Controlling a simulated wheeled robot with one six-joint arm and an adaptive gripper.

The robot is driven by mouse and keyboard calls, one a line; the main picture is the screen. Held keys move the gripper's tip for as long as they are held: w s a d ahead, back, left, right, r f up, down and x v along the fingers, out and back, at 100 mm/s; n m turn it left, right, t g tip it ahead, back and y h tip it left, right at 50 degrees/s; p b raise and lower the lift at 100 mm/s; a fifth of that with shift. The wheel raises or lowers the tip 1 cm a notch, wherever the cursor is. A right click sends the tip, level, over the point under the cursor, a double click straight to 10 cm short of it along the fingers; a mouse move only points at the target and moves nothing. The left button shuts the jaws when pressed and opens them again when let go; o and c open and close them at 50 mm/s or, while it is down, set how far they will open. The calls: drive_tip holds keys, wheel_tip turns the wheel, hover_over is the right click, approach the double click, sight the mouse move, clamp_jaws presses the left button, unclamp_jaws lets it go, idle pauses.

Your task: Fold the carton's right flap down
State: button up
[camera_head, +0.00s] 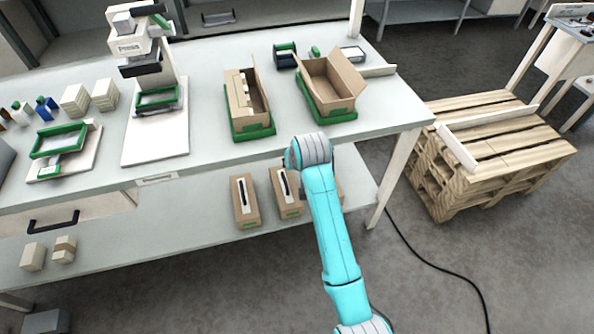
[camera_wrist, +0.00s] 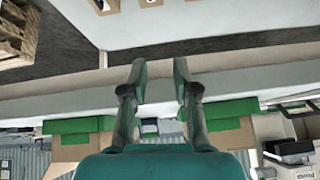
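An open brown carton (camera_head: 334,104) sits in a green tray (camera_head: 318,117) at the right of the table; its right flap (camera_head: 346,73) stands up, tilted outward. A second, narrower carton (camera_head: 258,117) stands to its left in another green tray (camera_head: 268,131), with a raised panel at its right side and pale pieces along its left. I cannot tell which carton is meant. My gripper (camera_wrist: 160,72) is open and empty in the wrist view, its fingers apart. In the head view it is hidden behind my arm near the table's front edge.
A white-and-dark machine (camera_head: 140,45) stands at the left rear. A dark and green roll-like item (camera_head: 285,56) lies behind the cartons. Several cartons, including one brown box (camera_head: 245,200), are on the lower shelf. A wooden pallet stack (camera_head: 490,150) stands on the floor at right.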

drive_tip(key=shift+s+d+f, duration=0.3)
drive_tip(key=shift+s+f, duration=0.05)
drive_tip(key=shift+f, duration=0.25)
drive_tip(key=shift+s+d+f, duration=0.3)
drive_tip(key=shift+s+f, duration=0.05)
drive_tip(key=shift+f, duration=0.2)
